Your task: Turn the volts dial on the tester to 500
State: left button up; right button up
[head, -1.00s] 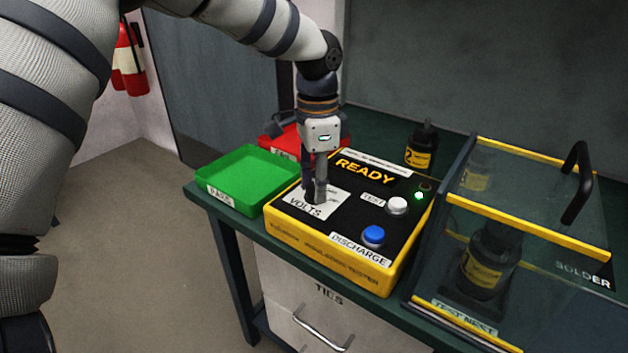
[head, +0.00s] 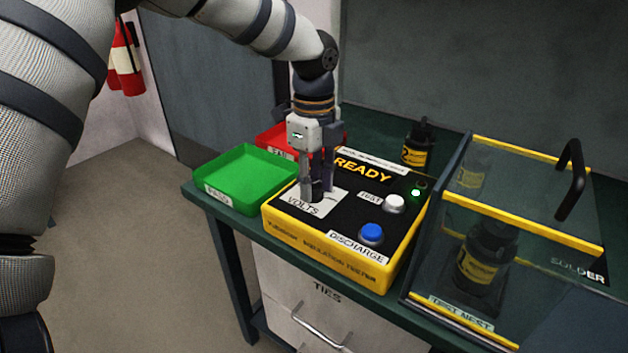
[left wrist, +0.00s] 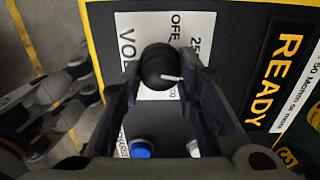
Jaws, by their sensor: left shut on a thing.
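The tester (head: 330,246) is a yellow box with a black top on the bench. Its volts dial (left wrist: 158,66) is a round black knob on a white label plate (head: 329,204) marked VOLTS. My left gripper (head: 316,192) points down over the plate, its fingers shut on the dial, one on each side. In the left wrist view the dial's white pointer mark points right and slightly down. The words OFF and part of a number starting 25 show above it; the 500 mark cannot be made out. The tester's display (head: 364,171) reads READY. My right gripper is not in view.
A white test button (head: 394,204), a blue discharge button (head: 371,233) and a lit green lamp (head: 416,192) are on the tester. A green tray (head: 245,180) and a red tray (head: 272,139) stand left. A clear-walled test nest (head: 520,190) stands close on the right.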

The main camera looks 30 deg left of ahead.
aim_at(314, 185)
pick_arm(q)
jog(key=shift+f+m, duration=0.1)
jog(key=shift+m, duration=0.9)
jog(key=o, duration=1.2)
jog(key=shift+c, duration=0.2)
notch_tip(314, 185, up, 12)
